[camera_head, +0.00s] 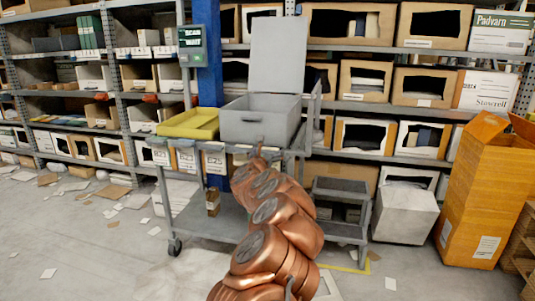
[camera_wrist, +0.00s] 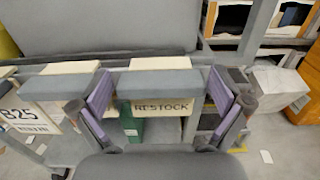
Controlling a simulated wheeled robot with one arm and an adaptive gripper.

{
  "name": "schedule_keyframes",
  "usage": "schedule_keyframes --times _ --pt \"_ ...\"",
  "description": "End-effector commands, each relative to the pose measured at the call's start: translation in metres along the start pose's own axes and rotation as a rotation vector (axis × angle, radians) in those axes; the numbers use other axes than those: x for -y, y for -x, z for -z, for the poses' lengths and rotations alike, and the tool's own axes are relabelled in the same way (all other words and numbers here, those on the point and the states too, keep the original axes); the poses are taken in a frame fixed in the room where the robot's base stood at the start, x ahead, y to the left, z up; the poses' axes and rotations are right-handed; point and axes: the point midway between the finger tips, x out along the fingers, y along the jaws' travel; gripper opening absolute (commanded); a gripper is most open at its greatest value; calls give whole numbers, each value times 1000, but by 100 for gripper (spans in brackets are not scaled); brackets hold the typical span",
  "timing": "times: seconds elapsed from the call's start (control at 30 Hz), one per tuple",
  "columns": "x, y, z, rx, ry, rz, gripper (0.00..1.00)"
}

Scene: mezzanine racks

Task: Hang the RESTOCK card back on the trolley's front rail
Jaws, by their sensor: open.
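The cream RESTOCK card (camera_wrist: 160,106) faces me in the wrist view at the trolley's front rail (camera_wrist: 112,69), its lettering upright. A grey bar-like piece crosses it above the lettering, and cream shows above that piece too. My gripper (camera_wrist: 160,92) is open, with one purple-padded finger on each side of the card. I cannot tell whether the pads touch it. In the head view the trolley (camera_head: 240,219) stands ahead; my arm hides the RESTOCK card and most of my gripper there.
A B25 card (camera_wrist: 22,118) hangs left of my gripper in the wrist view. On the trolley top are a yellow tray (camera_head: 188,124) and a grey box (camera_head: 258,131) with its lid raised. An orange carton (camera_head: 478,200) stands right. Papers litter the floor at left.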

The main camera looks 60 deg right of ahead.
Motion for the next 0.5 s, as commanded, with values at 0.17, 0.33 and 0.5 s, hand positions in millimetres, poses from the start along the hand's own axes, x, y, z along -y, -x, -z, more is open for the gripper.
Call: schedule_keyframes --times 0.17,0.33,0.5 --pt "0 1 0 -1 0 0 100" --pt "1 10 0 -1 -2 0 100" --pt "-1 26 0 -2 -4 -2 100"
